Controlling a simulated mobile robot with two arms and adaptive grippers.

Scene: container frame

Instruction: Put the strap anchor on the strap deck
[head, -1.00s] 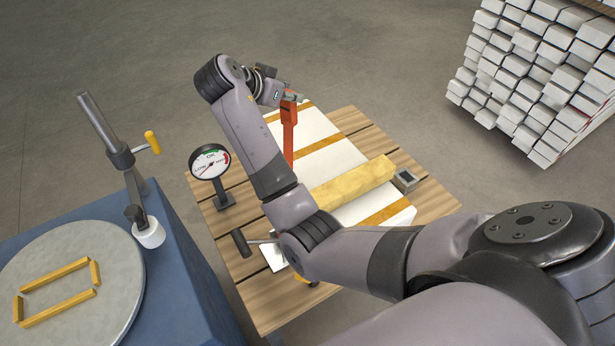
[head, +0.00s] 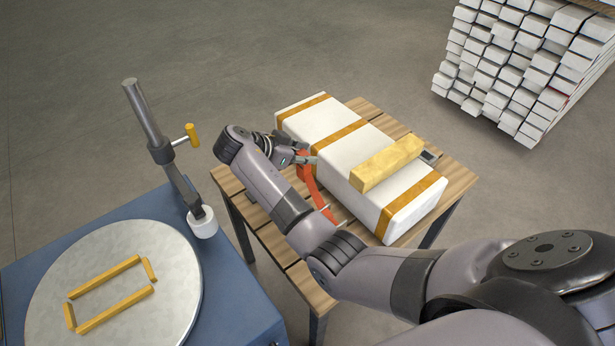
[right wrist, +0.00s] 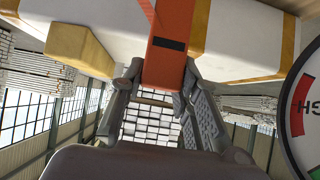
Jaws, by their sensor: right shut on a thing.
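An orange-red bar-like piece (head: 316,190), which I take to be the strap anchor, is held in my right gripper (head: 303,159). In the head view it slants down beside the near long side of a white block with orange straps (head: 330,118). In the right wrist view the piece (right wrist: 170,45) stands between the fingers of my right gripper (right wrist: 162,85). The block rests on a slatted wooden table (head: 455,182). I cannot tell which surface is the strap deck. Whether the piece touches the table is unclear; my arm hides part of it. My left gripper is out of view.
A yellow bar (head: 387,163) lies on the white block. A blue stand (head: 235,290) at left carries a round grey plate (head: 185,268) with yellow strips and a post with a yellow handle (head: 192,135). A dial gauge (right wrist: 304,95) is close at the right wrist view's edge.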

